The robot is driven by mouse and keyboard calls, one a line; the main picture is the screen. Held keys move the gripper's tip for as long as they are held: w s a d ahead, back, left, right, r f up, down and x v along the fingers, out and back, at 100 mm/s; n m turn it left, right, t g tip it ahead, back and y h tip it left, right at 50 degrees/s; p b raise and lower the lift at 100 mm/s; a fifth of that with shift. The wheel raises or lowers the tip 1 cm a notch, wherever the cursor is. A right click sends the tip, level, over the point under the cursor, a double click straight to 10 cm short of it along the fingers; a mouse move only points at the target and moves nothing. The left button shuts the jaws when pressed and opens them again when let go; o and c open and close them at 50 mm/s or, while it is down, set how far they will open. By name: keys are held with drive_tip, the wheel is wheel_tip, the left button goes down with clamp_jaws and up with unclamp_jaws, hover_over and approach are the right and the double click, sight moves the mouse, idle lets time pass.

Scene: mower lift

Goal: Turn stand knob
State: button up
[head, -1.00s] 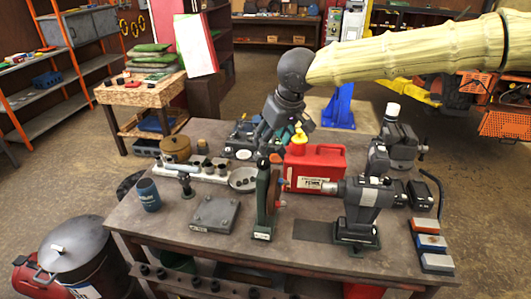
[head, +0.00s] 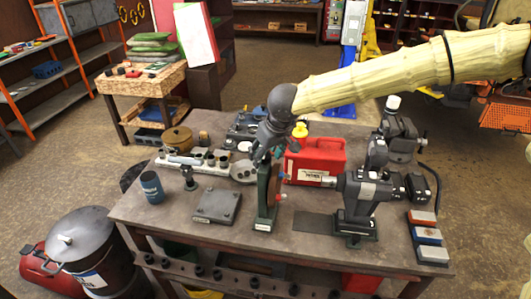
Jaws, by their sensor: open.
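A green upright stand (head: 264,204) stands on the workbench near its front middle. A small red knob (head: 282,197) shows on its right side. My gripper (head: 265,153) points down at the top of the stand, at the end of the pale sleeved arm. Its fingers are open and overlap the stand's upper part in the picture. I cannot tell whether they touch it. The gripper hides the top of the stand.
A red fuel can (head: 318,160) with a yellow cap stands close right of the gripper. A grey bench tool (head: 362,195) is on the right, near sharpening blocks (head: 428,238). A flat grey plate (head: 216,206) and blue cup (head: 151,188) lie left.

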drive_tip(key=c, duration=1)
